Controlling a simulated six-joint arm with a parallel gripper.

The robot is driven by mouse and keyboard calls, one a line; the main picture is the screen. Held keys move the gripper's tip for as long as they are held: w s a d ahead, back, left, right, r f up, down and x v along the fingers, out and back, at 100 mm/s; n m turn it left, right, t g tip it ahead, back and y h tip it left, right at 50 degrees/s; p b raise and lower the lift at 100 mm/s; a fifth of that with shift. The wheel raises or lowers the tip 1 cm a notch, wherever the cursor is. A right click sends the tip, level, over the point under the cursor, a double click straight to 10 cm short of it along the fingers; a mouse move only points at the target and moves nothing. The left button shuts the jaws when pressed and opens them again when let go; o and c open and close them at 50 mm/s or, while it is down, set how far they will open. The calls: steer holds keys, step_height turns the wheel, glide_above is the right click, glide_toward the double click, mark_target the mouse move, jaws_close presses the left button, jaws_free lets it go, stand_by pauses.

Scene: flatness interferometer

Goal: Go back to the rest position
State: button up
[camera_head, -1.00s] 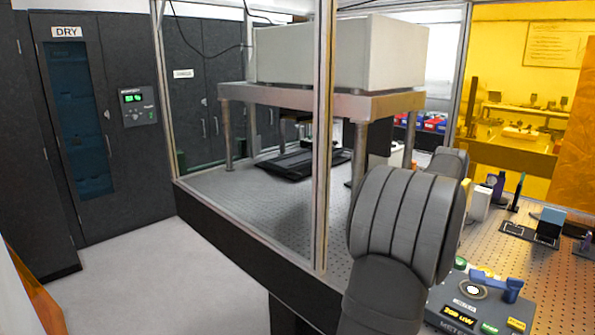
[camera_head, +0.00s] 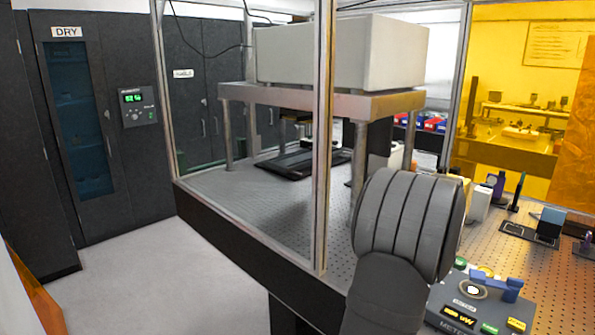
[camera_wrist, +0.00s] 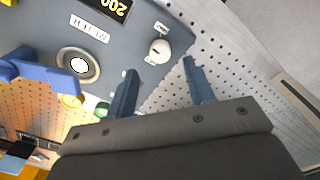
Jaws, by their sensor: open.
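My gripper (camera_wrist: 160,82) shows in the wrist view with its two blue-grey fingers apart and nothing between them. It is over the perforated optical table (camera_wrist: 230,70), beside the meter box (camera_wrist: 120,45). In the head view, my arm blocks the sight of the gripper. The meter box (camera_head: 475,312) stands at the lower right there, with a lit display and a blue handle-like part (camera_head: 497,284) on top.
A metal frame post (camera_head: 323,140) stands left of my arm. Behind it, a raised platform (camera_head: 320,98) on legs carries a large white box (camera_head: 340,50). Small optics, including a blue block (camera_head: 551,222), stand on the right of the table.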

step_height(320, 180, up, 12)
steer(key=r, duration=0.1)
steer(key=s+a+f+m+t+h, duration=0.1)
steer(key=f+m+t, duration=0.1)
steer(key=f+m, duration=0.1)
steer(key=s+a+f+m+t+h, duration=0.1)
steer(key=s+f+m+t, duration=0.1)
steer(key=f, duration=0.4)
steer(key=shift+s+f+m, duration=0.3)
steer(key=shift+m, duration=0.3)
steer(key=shift+a, duration=0.15)
steer(key=shift+r, duration=0.1)
stand_by(1.7)
steer(key=w+d+r+n+g+y, duration=0.1)
steer(key=w+d+r+n+g, duration=0.1)
steer(key=r+n, duration=0.4)
steer(key=shift+w+r+g+y, duration=0.4)
steer(key=shift+w+r+g, duration=0.45)
steer(key=shift+r, duration=0.35)
steer(key=shift+s+d, duration=0.1)
steer(key=shift+s, duration=0.05)
